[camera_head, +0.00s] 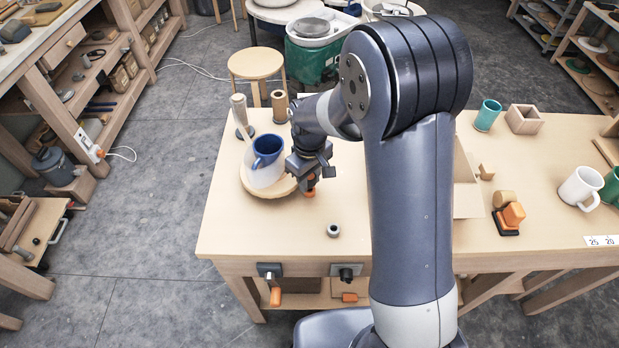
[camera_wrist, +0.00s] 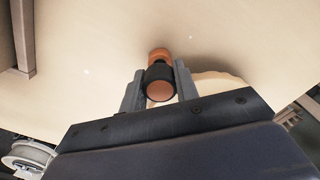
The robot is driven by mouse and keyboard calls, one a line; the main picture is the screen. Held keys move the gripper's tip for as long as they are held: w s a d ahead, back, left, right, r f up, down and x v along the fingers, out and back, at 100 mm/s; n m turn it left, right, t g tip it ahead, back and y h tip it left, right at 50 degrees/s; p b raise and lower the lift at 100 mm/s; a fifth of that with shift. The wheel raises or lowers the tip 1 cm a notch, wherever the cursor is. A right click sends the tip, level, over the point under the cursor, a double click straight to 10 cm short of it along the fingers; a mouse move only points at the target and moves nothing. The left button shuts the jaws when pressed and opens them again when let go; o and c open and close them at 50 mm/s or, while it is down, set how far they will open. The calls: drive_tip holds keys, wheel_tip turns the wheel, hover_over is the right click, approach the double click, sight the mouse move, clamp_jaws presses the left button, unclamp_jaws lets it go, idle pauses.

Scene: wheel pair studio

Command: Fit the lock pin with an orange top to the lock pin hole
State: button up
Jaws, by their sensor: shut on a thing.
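My gripper (camera_head: 308,172) is above the left part of the table, just right of the round wooden board. In the wrist view, my gripper (camera_wrist: 159,80) is shut on the lock pin (camera_wrist: 160,89), which has orange ends and a dark middle. Orange of the pin (camera_head: 310,193) also shows just below the jaws in the head view. I cannot tell whether it touches the tabletop. Two small dark fittings, a left one (camera_head: 268,270) and a right one (camera_head: 346,272), sit on the table's front edge. I cannot make out which thing holds the lock pin hole.
The round board (camera_head: 256,190) holds a white and blue mug (camera_head: 266,160) close beside my gripper. An orange and black item (camera_head: 511,216) and a white mug (camera_head: 579,186) stand at right.

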drive_tip(key=shift+f, duration=0.15)
idle(0.3)
drive_tip(key=shift+f+b, duration=0.5)
drive_tip(key=shift+r, duration=0.1)
drive_tip(key=o, duration=1.1)
drive_tip(key=shift+c, duration=0.2)
drive_tip(key=shift+r, duration=0.15)
wheel_tip(320, 180, up, 11)
drive_tip(key=shift+f+b, duration=0.2)
drive_tip(key=shift+b, duration=0.15)
